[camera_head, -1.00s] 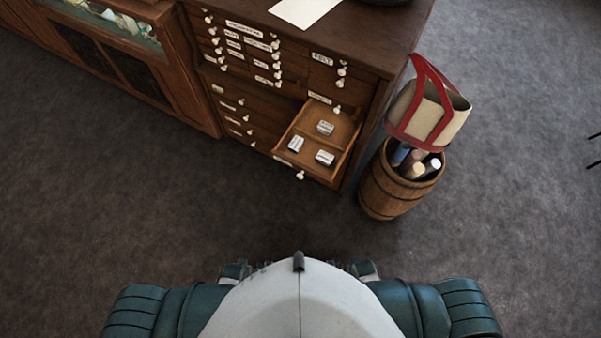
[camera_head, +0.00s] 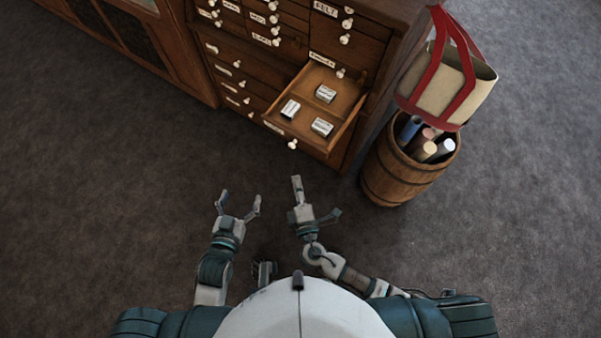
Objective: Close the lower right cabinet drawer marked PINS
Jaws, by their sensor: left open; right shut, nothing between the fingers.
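The lower right drawer (camera_head: 351,127) of the wooden cabinet (camera_head: 384,66) is pulled out, with several small pale boxes, one of them a box (camera_head: 325,93), lying inside. Its front carries a white label (camera_head: 273,128), too small to read, and a white knob (camera_head: 292,144). My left gripper (camera_head: 238,201) is open and empty over the floor, in front of and to the left of the drawer. My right gripper (camera_head: 298,182) is shut and empty, pointing toward the drawer front, and appears apart from it.
A wooden barrel (camera_head: 388,178) with several rolls stands just right of the cabinet, with a red and cream bag (camera_head: 447,82) above it. A glazed cabinet (camera_head: 170,62) adjoins on the left. The floor (camera_head: 110,190) in front is clear.

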